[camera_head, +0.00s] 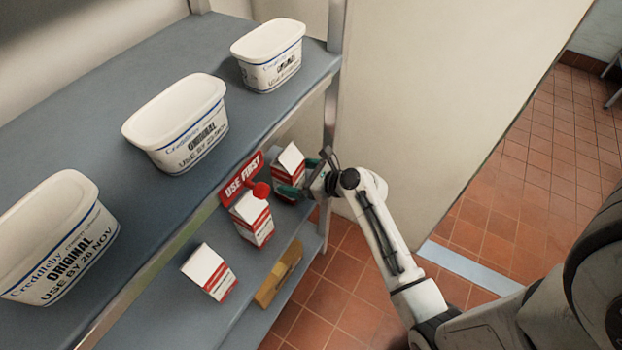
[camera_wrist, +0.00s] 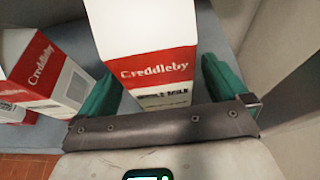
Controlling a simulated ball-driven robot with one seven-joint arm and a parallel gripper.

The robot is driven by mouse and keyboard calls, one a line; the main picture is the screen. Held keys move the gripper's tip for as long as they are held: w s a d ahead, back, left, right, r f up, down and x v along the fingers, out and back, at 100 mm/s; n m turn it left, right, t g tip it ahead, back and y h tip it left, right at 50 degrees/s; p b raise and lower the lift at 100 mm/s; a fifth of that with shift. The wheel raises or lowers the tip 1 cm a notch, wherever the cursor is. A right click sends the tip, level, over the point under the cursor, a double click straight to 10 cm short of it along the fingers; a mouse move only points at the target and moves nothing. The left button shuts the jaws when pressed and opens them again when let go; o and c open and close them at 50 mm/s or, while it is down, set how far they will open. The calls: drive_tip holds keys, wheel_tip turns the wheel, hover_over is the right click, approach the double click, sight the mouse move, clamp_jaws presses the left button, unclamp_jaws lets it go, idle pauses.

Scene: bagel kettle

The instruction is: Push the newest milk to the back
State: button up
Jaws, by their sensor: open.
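Three red-and-white milk cartons stand on the lower shelf: a right one (camera_head: 288,176), a middle one (camera_head: 252,218) and a left one (camera_head: 209,272). My gripper (camera_head: 296,192) is at the right carton. In the wrist view, one carton (camera_wrist: 150,60) marked "Creddleby Whole Milk" stands between the open teal fingers of my gripper (camera_wrist: 150,90). Its top is cut off by the frame. I cannot tell whether the fingers touch it. A second carton (camera_wrist: 48,72) is just left of the fingers. No date is readable on any carton.
The upper shelf (camera_head: 100,105) holds three white tubs, one here (camera_head: 178,125). A tan block (camera_head: 279,274) lies lower down. A metal post (camera_head: 331,125) stands near my gripper.

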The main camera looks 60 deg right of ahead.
drive_tip(key=shift+x, duration=1.55)
drive_tip(key=shift+c, duration=0.4)
